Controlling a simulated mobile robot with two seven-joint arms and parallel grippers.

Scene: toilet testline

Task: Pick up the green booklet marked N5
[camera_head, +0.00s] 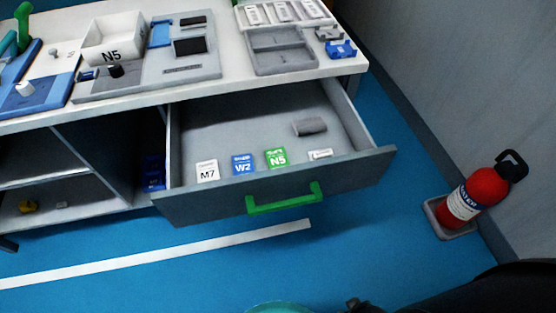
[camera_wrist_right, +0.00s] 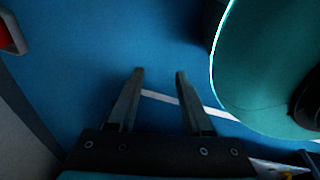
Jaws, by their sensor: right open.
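The green booklet marked N5 (camera_head: 275,158) stands or leans inside the open drawer (camera_head: 359,163), near its front panel. A blue W2 booklet (camera_head: 242,164) and a white M7 booklet (camera_head: 207,171) are to its left in the same drawer. My right gripper (camera_wrist_right: 158,75) is open and empty in the right wrist view, pointing over the blue floor, with no booklet between its fingers. In the head view only part of a dark arm link shows at the lower right, and neither gripper is visible there.
The drawer has a green handle (camera_head: 284,199) and also holds a grey cylinder (camera_head: 310,127) and a small white item (camera_head: 320,154). The white worktop (camera_head: 345,66) above bears trays. A red extinguisher (camera_head: 480,190) stands at right. Floor before the drawer is mostly clear.

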